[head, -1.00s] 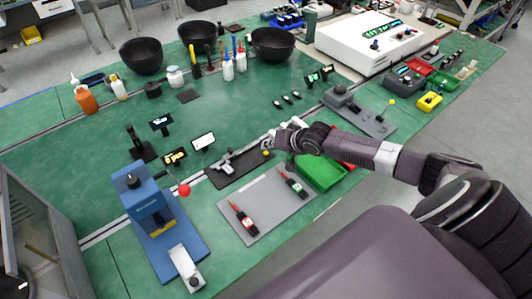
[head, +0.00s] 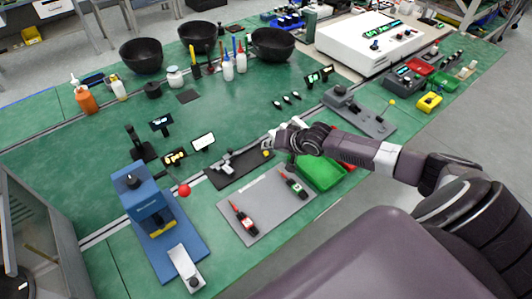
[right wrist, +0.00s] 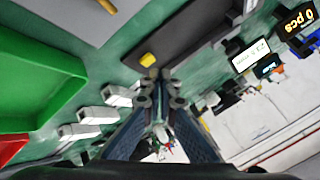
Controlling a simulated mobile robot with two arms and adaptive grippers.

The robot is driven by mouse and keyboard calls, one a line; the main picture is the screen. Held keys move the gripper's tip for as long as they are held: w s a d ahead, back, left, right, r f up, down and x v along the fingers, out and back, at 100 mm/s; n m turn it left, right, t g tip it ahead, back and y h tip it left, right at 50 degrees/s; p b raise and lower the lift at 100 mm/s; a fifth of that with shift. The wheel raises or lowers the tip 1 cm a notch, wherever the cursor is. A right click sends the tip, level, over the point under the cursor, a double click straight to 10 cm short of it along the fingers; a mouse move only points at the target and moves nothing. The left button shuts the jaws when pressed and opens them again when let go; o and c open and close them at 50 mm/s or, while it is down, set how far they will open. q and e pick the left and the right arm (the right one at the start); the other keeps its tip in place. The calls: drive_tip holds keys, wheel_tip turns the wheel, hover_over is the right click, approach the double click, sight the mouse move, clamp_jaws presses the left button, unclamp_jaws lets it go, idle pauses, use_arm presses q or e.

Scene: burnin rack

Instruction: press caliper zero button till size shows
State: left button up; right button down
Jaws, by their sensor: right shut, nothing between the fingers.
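The caliper (head: 225,168) appears as a small grey-and-dark tool on a dark narrow base (head: 244,168) near the middle of the green bench. A yellow button-like piece (head: 267,153) sits at the base's right end; it also shows in the right wrist view (right wrist: 147,59), just beyond the fingertips. A small white-screened display (head: 203,142) stands behind the base; its figures are too small to read. My right gripper (head: 270,141) is shut and empty, close to the yellow piece; its fingertips (right wrist: 160,74) look apart from it, but contact is hard to tell. My left gripper is out of view.
A green bin (head: 320,172) lies right beside my right gripper. A blue press (head: 150,212) stands at the left.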

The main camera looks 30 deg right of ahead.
sight(268, 154)
drive_tip(key=shift+f, duration=0.2)
drive_tip(key=shift+f, duration=0.25)
drive_tip(key=shift+f, duration=0.45)
idle(0.7)
drive_tip(key=shift+r, duration=0.1)
drive_tip(key=shift+r+p, duration=0.75)
drive_tip(key=shift+p, duration=0.05)
wheel_tip(268, 154, up, 5)
drive_tip(key=p, duration=0.5)
drive_tip(key=shift+r, duration=0.1)
